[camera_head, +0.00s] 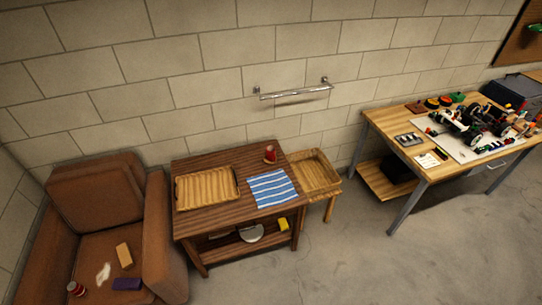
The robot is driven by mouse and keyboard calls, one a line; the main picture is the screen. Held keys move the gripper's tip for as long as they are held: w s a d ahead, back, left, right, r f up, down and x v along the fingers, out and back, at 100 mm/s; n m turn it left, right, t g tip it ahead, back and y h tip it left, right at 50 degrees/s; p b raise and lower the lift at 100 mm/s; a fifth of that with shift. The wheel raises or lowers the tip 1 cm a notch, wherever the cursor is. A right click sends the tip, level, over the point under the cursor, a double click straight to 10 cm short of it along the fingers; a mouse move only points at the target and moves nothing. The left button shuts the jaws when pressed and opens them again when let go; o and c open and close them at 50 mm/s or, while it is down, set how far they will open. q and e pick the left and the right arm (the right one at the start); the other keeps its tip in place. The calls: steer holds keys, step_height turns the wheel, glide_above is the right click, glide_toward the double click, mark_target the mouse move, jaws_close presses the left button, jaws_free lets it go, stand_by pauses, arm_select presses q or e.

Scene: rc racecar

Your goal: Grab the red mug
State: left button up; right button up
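A small red object (270,154), which looks like the red mug, stands at the back right corner of the dark wooden table (220,219). It is too small to make out a handle. Another small red item with a pale end (76,289) lies on the seat of the brown armchair at the far left; I cannot tell exactly what it is. Neither of my grippers shows in the head view.
A wicker tray (206,187) and a blue-striped cloth (272,187) lie on the dark table. A small wooden stand (331,184) adjoins its right side. A workbench (447,172) with a racecar (470,126) stands at right. Grey floor (380,268) is clear in front.

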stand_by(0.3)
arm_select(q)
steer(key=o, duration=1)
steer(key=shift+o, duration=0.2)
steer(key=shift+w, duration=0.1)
